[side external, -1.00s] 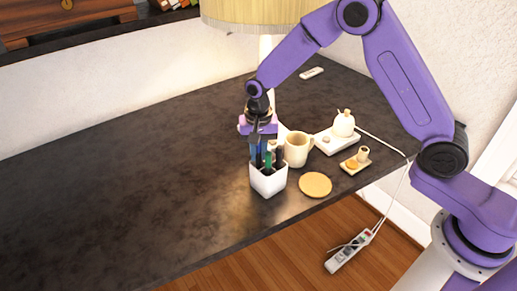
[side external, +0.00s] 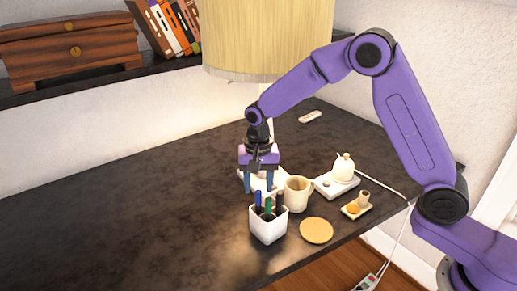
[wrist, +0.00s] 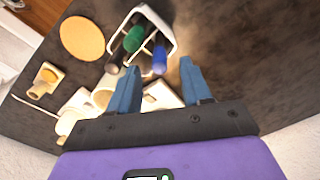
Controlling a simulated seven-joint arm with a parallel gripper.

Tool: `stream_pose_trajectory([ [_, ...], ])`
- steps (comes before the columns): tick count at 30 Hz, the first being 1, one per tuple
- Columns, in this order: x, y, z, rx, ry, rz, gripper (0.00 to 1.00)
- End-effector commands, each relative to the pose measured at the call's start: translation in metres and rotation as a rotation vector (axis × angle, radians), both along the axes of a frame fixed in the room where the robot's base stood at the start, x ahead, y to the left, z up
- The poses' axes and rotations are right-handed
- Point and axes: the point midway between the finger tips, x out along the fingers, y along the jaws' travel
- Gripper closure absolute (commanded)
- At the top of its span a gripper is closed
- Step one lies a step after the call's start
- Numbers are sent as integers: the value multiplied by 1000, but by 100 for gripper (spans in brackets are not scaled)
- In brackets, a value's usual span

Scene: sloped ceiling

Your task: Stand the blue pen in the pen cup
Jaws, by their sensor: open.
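The white pen cup (side external: 268,225) stands upright on the dark table and also shows at the top of the wrist view (wrist: 168,22). The blue pen (side external: 258,200) stands in it, leaning slightly, beside a green pen (side external: 268,205) and a black pen (side external: 280,202). In the wrist view the blue pen (wrist: 160,56) points its end toward my gripper, in its own part of the divided cup. My gripper (side external: 258,188) is open and empty, behind the cup and apart from the pens. Its two blue fingers (wrist: 160,84) have nothing between them. The pens' lower ends are hidden.
A cream mug (side external: 297,195) stands close behind the cup to the right. A round tan coaster (side external: 316,230) lies right of the cup. A white pot (side external: 343,168) and a small tray (side external: 356,211) are further right. The lamp shade (side external: 268,40) hangs above. The table's left is clear.

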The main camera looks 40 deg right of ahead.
Motion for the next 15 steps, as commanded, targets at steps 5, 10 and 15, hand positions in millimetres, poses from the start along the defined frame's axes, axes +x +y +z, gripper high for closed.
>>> stream_pose_trajectory([
  [5,1,0,40,3,-5,-1,52],
  [10,1,0,76,2,-6,-1,52],
  [15,1,0,104,2,-5,-1,52],
])
